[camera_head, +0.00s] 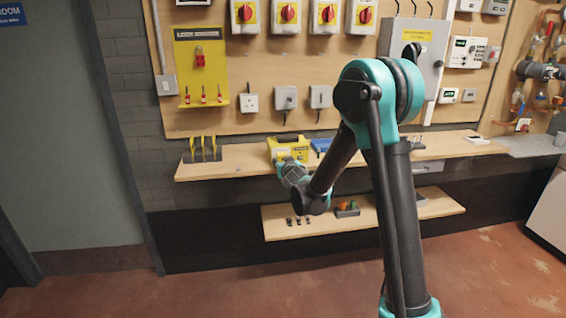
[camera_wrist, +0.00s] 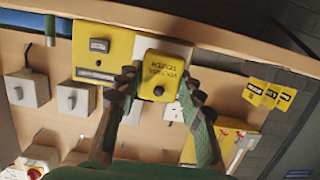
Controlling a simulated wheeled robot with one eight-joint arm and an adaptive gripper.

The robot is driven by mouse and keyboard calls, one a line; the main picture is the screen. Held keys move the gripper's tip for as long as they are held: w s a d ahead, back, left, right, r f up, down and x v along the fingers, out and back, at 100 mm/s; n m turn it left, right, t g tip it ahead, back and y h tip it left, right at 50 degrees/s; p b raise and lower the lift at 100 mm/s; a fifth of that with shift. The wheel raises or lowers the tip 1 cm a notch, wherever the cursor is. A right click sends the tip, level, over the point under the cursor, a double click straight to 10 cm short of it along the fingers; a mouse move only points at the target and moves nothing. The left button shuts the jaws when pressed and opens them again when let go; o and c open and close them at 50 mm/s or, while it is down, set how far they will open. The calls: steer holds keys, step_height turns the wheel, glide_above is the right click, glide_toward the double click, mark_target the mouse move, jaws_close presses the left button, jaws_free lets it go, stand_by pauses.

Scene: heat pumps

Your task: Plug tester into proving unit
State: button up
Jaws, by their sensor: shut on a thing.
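In the wrist view, my gripper (camera_wrist: 160,84) is shut on a yellow tester (camera_wrist: 164,70) with dark lettering and a dark round spot. One finger lies on each side of it. The yellow proving unit (camera_wrist: 100,48), with a dark panel and a dark label strip, stands beside the tester, to its left. I cannot tell whether the two touch. In the head view, the proving unit (camera_head: 289,148) stands on the upper wooden shelf, and my gripper (camera_head: 283,165) is at its front. The tester cannot be made out there.
Yellow tags (camera_head: 203,149) stand on the shelf (camera_head: 235,161) to the left, and a blue item (camera_head: 321,145) is right of the proving unit. A white socket (camera_head: 249,103) and switches are on the wall above. A lower shelf (camera_head: 385,222) holds small parts.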

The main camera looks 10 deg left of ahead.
steer(key=shift+w+a, duration=0.1)
steer(key=shift+w, duration=0.3)
stand_by(0.7)
steer(key=o, duration=1)
steer(key=shift+s+f+v, duration=0.1)
steer(key=shift+f+v, duration=0.3)
steer(key=shift+v, duration=1.9)
steer(key=shift+s+f+v, duration=0.1)
steer(key=shift+f+v, duration=0.35)
steer(key=shift+v, duration=1.8)
steer(key=shift+s+f+v, duration=0.1)
steer(key=shift+f+v, duration=0.3)
steer(key=shift+v, duration=1.9)
